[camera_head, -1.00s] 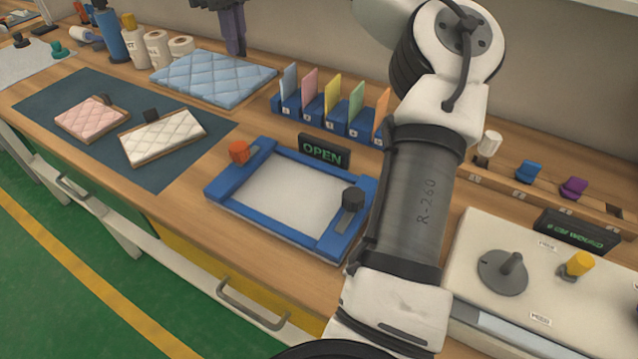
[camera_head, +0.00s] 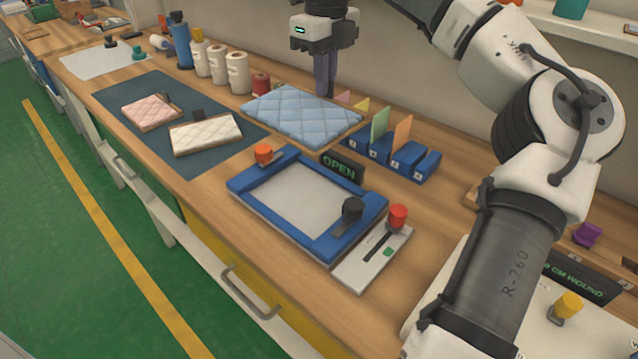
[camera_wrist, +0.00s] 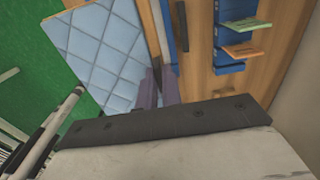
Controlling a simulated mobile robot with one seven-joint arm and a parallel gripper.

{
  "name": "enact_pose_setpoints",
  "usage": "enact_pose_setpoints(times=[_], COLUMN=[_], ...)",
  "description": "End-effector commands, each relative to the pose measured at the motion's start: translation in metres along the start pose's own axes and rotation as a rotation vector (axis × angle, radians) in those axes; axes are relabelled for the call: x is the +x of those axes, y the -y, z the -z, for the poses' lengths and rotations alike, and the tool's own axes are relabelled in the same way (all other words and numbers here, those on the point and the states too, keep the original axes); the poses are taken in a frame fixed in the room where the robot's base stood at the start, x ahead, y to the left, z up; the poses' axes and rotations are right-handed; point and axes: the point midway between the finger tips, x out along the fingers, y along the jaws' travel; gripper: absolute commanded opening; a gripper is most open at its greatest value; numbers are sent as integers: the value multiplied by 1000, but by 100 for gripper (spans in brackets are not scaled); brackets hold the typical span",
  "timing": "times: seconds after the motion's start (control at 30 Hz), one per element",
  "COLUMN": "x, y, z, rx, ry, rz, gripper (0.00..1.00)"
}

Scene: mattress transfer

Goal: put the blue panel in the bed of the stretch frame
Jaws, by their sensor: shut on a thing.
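The blue quilted panel (camera_head: 295,116) is in my gripper (camera_head: 324,92), which is shut on its back edge. The panel is roughly flat, seems raised above the table, and hides part of the card rack. In the wrist view the panel (camera_wrist: 95,62) spreads to the left of the gripper fingers (camera_wrist: 160,88). The stretch frame (camera_head: 248,217) lies in front and slightly right of the panel. Its blue bars surround an empty light-grey bed (camera_head: 300,200). A sign behind it (camera_head: 341,168) reads OPEN.
A blue card rack (camera_head: 400,160) stands behind the stretch frame. A plate with a red knob (camera_head: 398,216) adjoins the frame's right side. Pink (camera_head: 151,112) and cream (camera_head: 204,135) pads lie on a dark mat (camera_head: 195,165). Spools and bottles (camera_head: 217,63) stand at the back left.

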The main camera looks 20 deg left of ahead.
Motion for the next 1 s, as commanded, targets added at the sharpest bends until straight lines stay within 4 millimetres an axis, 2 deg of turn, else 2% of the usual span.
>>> enact_pose_setpoints(times=[0.2, 0.43, 0.53, 0.77, 1.0], x=[59, 116, 131, 148, 181], y=[0, 0, 0, 0, 0], z=[1, 1, 1, 0, 1], rx=[-1, 0, 0, 0, 1], ry=[-3, -2, 0, 0, -1], rz=[-4, -4, -3, -2, -3], gripper=[0, 0, 0, 0, 0])
